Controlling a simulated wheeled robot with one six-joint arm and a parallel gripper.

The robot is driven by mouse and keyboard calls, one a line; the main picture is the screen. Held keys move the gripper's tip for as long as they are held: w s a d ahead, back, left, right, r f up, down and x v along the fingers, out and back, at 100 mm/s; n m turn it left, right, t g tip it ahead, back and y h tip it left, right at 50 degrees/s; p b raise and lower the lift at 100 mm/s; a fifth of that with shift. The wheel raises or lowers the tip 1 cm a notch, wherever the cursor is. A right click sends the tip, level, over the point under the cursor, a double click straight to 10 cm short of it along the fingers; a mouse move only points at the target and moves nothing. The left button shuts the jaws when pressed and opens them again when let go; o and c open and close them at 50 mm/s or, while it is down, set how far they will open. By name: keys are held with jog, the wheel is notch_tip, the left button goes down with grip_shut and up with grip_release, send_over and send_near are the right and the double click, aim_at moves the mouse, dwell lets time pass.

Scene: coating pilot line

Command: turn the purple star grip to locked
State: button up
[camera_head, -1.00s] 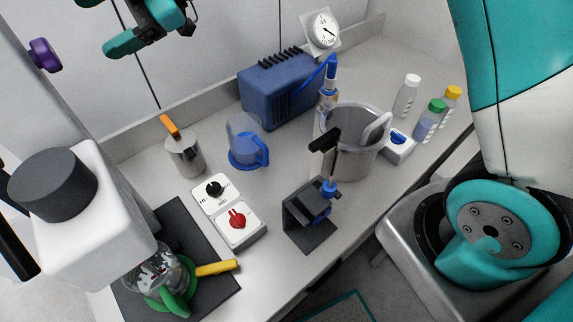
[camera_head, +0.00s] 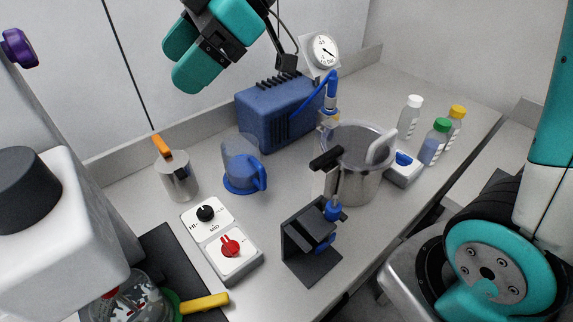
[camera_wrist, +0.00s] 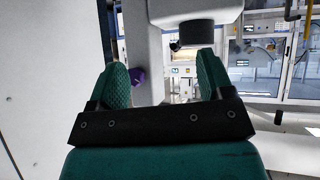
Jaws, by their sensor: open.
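The purple star grip (camera_head: 18,47) is at the upper left edge of the head view, mounted on the side of a pale grey column. It also shows in the wrist view (camera_wrist: 137,76), just right of the left finger, partly beside it and beyond the tips. Its markings are too small to read, so I cannot tell its setting. My gripper (camera_head: 178,62) is open and empty at the top of the head view, right of the grip and clear of it. In the wrist view its two green fingers (camera_wrist: 162,62) stand well apart.
A white mixer with a dark cap (camera_head: 28,188) stands at the left. Below my gripper are a steel can (camera_head: 178,180), a blue jug (camera_head: 241,165), a blue ribbed box (camera_head: 275,112) and a control box (camera_head: 237,262). The bench front has some free room.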

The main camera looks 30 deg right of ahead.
jog(key=s+d+f+m+h+b, duration=0.3)
jog(key=s+d+f+m+h, duration=0.2)
jog(key=s+d+f+m, duration=0.2)
jog(key=shift+s+f+m+g, duration=0.3)
jog(key=shift+s+f+m, duration=1)
jog(key=shift+s+f, duration=1.15)
jog(key=shift+s+r, duration=0.45)
jog(key=shift+r, duration=0.05)
